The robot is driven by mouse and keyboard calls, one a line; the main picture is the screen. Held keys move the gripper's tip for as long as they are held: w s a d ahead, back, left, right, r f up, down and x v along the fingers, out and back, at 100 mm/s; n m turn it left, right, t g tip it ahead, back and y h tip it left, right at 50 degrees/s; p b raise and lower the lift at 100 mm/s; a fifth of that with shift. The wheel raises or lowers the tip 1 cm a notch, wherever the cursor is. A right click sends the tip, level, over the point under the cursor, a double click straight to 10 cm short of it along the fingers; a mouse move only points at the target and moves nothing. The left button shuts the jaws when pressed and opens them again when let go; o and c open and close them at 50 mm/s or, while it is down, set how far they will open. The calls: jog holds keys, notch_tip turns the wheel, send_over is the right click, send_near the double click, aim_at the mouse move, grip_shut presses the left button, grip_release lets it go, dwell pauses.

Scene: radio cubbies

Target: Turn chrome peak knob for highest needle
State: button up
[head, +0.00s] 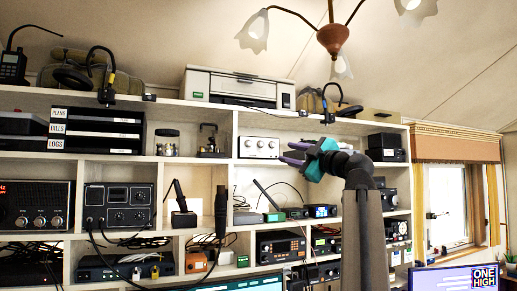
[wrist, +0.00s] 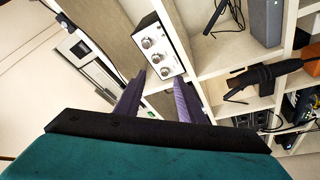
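A white box with a row of three chrome knobs (head: 259,147) stands in an upper cubby, left of my gripper in the head view. The same white box (wrist: 154,47) shows in the wrist view, tilted, just beyond the fingertips, with its knobs facing out. I cannot read any label to tell which knob is the peak knob. My gripper (head: 285,153) has purple fingers and is raised in front of the shelves. In the wrist view its two fingers (wrist: 159,77) stand apart with nothing between them, not touching the knobs. No meter needle can be made out.
Shelf boards and dividers (wrist: 215,60) frame the cubby closely. A printer (head: 238,88) stands on the top shelf above the box. Radios, cables and a black handheld microphone (head: 221,205) fill the cubbies below. A window (head: 447,205) is at the right.

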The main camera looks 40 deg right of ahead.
jog(key=shift+s+r, duration=0.2)
jog(key=shift+r, duration=0.25)
jog(key=shift+w, duration=0.2)
jog(key=p, duration=0.4)
send_near(262, 144)
jog(key=x, duration=0.6)
jog(key=shift+r, duration=0.15)
jog(key=shift+w+d, duration=0.15)
jog(key=shift+w, duration=0.55)
grip_shut()
